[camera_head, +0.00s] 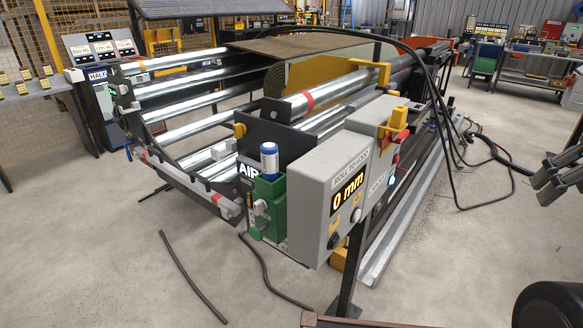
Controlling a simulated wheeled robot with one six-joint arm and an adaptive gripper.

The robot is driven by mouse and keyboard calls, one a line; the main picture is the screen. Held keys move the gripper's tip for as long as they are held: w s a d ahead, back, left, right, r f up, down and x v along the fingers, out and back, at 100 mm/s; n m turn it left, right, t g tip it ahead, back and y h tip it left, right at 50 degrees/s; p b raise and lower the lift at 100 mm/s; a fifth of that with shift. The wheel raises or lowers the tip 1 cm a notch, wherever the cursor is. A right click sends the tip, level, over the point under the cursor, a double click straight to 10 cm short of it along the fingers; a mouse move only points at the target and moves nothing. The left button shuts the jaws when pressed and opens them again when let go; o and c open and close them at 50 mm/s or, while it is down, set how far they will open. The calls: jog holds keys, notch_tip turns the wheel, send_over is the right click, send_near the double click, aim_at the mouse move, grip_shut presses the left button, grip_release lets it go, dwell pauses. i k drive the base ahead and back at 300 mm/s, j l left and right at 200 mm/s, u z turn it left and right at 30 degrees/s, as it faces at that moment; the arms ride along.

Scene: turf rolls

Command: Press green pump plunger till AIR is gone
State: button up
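A green pump (268,207) stands at the front end of the roller machine, left of a grey control box. A blue and white cylinder (269,160) rises upright from its top; I cannot tell whether this is the plunger.
Black hoses (452,135) loop over the machine and onto the floor. A dark hose piece (190,277) lies at front left. Open concrete floor lies between machine and gripper.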

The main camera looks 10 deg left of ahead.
aim_at(256, 233)
jog(key=k+j+u, duration=0.2)
jog(key=j, duration=0.15)
jog(key=j+u, duration=0.15)
jog(key=j, duration=0.2)
jog(key=k+j+u, duration=0.2)
jog(key=j, duration=0.25)
jog(key=z, duration=0.65)
